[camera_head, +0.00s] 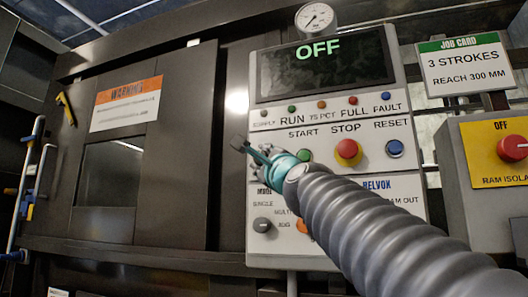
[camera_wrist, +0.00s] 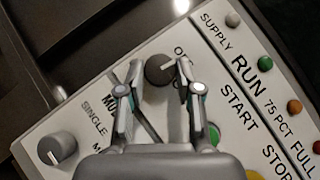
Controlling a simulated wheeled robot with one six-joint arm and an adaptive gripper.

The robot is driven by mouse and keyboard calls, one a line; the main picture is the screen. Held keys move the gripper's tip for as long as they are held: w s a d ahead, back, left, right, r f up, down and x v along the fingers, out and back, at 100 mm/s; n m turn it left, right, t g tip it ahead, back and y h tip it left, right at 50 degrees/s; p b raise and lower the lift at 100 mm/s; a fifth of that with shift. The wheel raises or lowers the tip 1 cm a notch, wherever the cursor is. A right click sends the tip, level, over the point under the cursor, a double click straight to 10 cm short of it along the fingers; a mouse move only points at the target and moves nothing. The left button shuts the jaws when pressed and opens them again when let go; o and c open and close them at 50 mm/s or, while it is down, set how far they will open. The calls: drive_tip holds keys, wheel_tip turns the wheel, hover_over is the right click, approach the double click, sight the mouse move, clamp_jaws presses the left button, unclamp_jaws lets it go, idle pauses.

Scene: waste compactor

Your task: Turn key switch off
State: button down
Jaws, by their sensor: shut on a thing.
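The control panel (camera_head: 270,122) has a display (camera_head: 325,66) reading OFF in green. The key switch (camera_wrist: 159,70) is a dark round knob with a pale pointer mark aimed right and slightly up in the wrist view. Lettering beside it is partly hidden. My gripper (camera_wrist: 164,70) has one finger on each side of this knob and is shut on it. In the head view, my gripper (camera_head: 245,146) is at the panel's left edge, and my arm and gripper hide the key switch.
A grey mode selector (camera_wrist: 57,148) is to the left in the wrist view. The START (camera_head: 305,155), red STOP (camera_head: 347,150) and blue RESET (camera_head: 394,148) buttons are close by. A yellow RAM ISOLATOR box (camera_head: 490,150) stands at right.

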drive_tip(key=shift+s+r+n+g+y+b, duration=0.15)
drive_tip(key=shift+n+g+y+b, duration=0.3)
drive_tip(key=shift+n, duration=0.35)
drive_tip(key=shift+g, duration=0.25)
drive_tip(key=c, duration=0.8)
unclamp_jaws()
drive_tip(key=shift+h, duration=0.25)
drive_tip(key=shift+o, duration=0.2)
drive_tip(key=shift+d, duration=0.1)
drive_tip(key=v, duration=1.2)
drive_tip(key=shift+f, duration=0.2)
drive_tip(key=shift+n, duration=0.3)
